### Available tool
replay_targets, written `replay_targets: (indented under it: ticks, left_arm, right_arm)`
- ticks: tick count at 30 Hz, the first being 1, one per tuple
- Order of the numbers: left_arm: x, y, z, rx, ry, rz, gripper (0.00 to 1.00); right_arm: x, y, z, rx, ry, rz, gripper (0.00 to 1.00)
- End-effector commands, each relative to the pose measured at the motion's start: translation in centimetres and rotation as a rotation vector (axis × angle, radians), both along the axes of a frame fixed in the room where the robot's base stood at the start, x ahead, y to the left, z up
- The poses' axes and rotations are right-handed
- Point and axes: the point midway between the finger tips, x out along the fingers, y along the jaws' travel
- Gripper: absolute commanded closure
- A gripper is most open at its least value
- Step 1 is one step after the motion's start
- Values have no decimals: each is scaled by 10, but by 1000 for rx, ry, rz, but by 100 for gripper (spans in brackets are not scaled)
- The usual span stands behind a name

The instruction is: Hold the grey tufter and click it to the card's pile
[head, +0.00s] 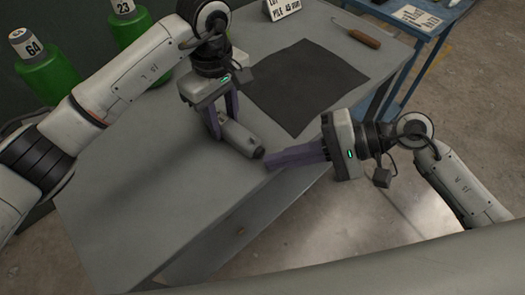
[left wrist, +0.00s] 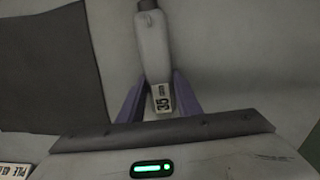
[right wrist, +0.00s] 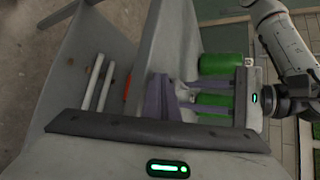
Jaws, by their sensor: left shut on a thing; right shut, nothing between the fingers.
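The grey tufter (head: 240,136) lies along the grey table near its front edge, its dark end toward my right gripper. My left gripper (head: 222,124) is shut on the tufter, fingers on either side of its body. In the left wrist view the tufter (left wrist: 153,50) shows a label reading 35 between the purple fingers (left wrist: 158,95). The card (head: 281,8) stands at the table's back, marked with LOT and PILE; its number is too small to read surely. Its corner shows in the left wrist view (left wrist: 14,174). My right gripper (head: 268,161) is shut and empty, just beside the tufter's dark end.
A dark turf square (head: 307,84) lies flat on the table, right of my left gripper. A wooden-handled tool (head: 363,38) lies at the far right. Green containers numbered 64 (head: 50,75) and 23 (head: 128,25) stand behind the table. A blue table (head: 440,25) stands beyond.

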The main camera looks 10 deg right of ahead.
Motion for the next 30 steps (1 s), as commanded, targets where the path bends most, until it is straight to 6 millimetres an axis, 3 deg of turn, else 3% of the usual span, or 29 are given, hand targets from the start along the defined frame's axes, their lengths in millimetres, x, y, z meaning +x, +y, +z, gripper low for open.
replay_targets:
  ticks: [30]
  left_arm:
    - [0,0,-1,0,3,1,100]
  right_arm:
    - [6,5,-1,0,1,0,100]
